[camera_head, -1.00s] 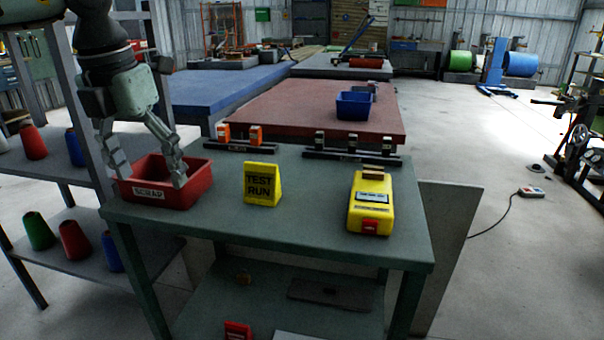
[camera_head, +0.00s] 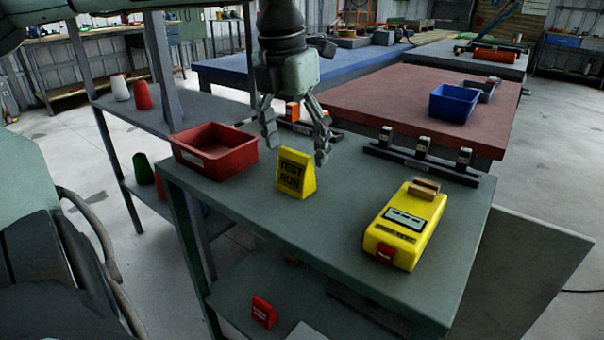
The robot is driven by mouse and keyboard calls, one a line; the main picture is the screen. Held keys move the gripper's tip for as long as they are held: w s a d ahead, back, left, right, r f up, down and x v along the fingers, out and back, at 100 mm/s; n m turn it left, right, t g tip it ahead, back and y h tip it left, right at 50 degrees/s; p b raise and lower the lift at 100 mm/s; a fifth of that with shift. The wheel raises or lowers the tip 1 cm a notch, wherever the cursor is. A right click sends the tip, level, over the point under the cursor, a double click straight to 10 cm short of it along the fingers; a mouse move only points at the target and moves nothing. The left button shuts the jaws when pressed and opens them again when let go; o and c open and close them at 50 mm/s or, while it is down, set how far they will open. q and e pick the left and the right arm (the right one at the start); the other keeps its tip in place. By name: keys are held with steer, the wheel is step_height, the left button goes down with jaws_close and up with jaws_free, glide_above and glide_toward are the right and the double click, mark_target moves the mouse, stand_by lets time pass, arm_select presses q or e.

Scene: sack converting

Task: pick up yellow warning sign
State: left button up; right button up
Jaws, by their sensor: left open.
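The yellow warning sign (camera_head: 295,173), a small folded stand reading "TEST RUN", stands upright on the grey-green table (camera_head: 335,220). My left gripper (camera_head: 297,156) hangs from above with its fingers spread open and empty. In the picture its fingers lie just above and behind the sign, one to each side of its top. I cannot tell whether a finger touches the sign; nothing is held. My right gripper is not in view.
A red scrap bin (camera_head: 214,151) stands left of the sign. A yellow device (camera_head: 405,226) sits to the right on the table. Black racks with small blocks (camera_head: 422,158) line the far edge. A shelf with cones (camera_head: 143,95) stands at left.

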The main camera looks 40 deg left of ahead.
mark_target(298, 171)
arm_select(q)
steer(key=f, duration=0.5)
steer(key=shift+w+f, duration=0.25)
steer(key=shift+c, duration=0.2)
steer(key=c, duration=1.2)
